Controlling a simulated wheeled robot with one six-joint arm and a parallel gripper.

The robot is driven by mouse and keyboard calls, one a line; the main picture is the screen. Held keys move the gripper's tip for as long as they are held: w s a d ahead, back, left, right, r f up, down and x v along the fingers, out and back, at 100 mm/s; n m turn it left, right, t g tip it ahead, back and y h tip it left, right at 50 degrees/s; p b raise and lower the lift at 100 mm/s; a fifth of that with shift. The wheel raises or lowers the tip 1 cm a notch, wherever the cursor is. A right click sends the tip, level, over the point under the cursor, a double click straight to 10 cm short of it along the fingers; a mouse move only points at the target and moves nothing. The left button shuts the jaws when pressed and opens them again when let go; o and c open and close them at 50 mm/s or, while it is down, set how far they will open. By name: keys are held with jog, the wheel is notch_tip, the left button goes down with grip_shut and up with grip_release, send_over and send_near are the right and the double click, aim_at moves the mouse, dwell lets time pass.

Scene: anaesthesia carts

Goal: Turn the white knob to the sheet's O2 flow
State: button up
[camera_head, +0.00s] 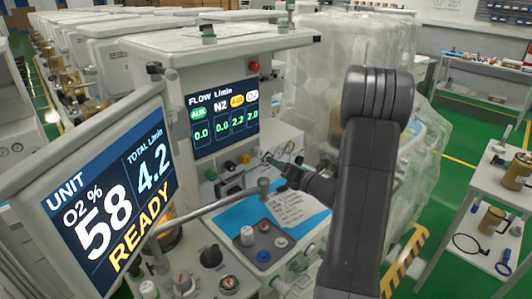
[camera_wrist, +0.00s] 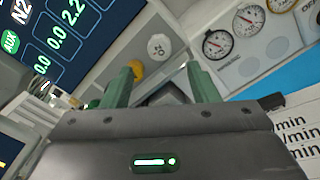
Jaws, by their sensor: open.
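The white knob (camera_wrist: 160,47) is on the flow panel in the wrist view, ahead of and between my fingertips, with a visible gap. In the head view my gripper (camera_head: 270,161) hides most of that spot. My gripper also shows in the wrist view (camera_wrist: 162,84), its two green fingers apart and empty. The yellow knob (camera_wrist: 137,70) is beside the left finger. The flow screen (camera_head: 224,118) reads 0.0, 0.0, 2.2 and 2.0, the last under O2. The printed sheet (camera_head: 298,207) lies on the blue worktop; its numbers cannot be read.
A green knob (camera_head: 230,165) and a black knob (camera_head: 211,174) are left of the yellow one. Round gauges (camera_wrist: 250,20) are right of the white knob. A tilted monitor (camera_head: 110,195) reads 58, 4.2 and READY. Several knobs stand on the worktop's front.

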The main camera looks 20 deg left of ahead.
aim_at(261, 154)
jog(key=p+x, duration=0.1)
jog(key=x, duration=0.6)
jog(key=shift+w+a, duration=0.1)
jog(key=shift+a, duration=0.25)
jog(key=shift+c, duration=0.4)
jog(key=c, duration=0.9)
jog(key=shift+f, duration=0.1)
